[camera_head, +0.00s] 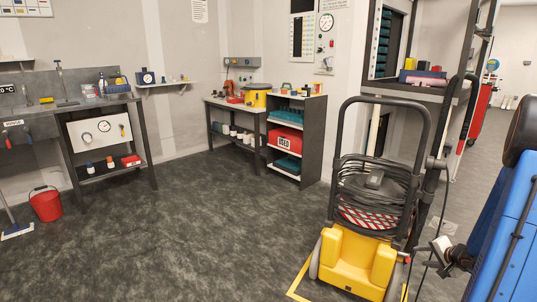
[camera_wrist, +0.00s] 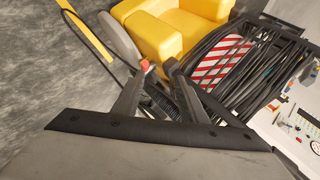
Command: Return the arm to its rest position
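My arm reaches in from the right edge of the head view, with blue links. My gripper (camera_head: 419,250) is low at its end, pointing left, close to the right side of a yellow wheeled machine (camera_head: 345,262). In the wrist view the two dark fingers of my gripper (camera_wrist: 158,66) stand apart with a narrow gap, and I see nothing held between them. The yellow body of the machine (camera_wrist: 172,32) lies just beyond the fingertips. A small red part shows at the left fingertip; I cannot tell whether it touches.
The machine carries a coil of black hose (camera_head: 372,188) and a tall black handle (camera_head: 424,125). Yellow floor marking (camera_head: 299,284) surrounds its base. A dark shelf unit (camera_head: 313,140) and benches stand along the walls. A red bucket (camera_head: 45,206) is far left. The middle floor is clear.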

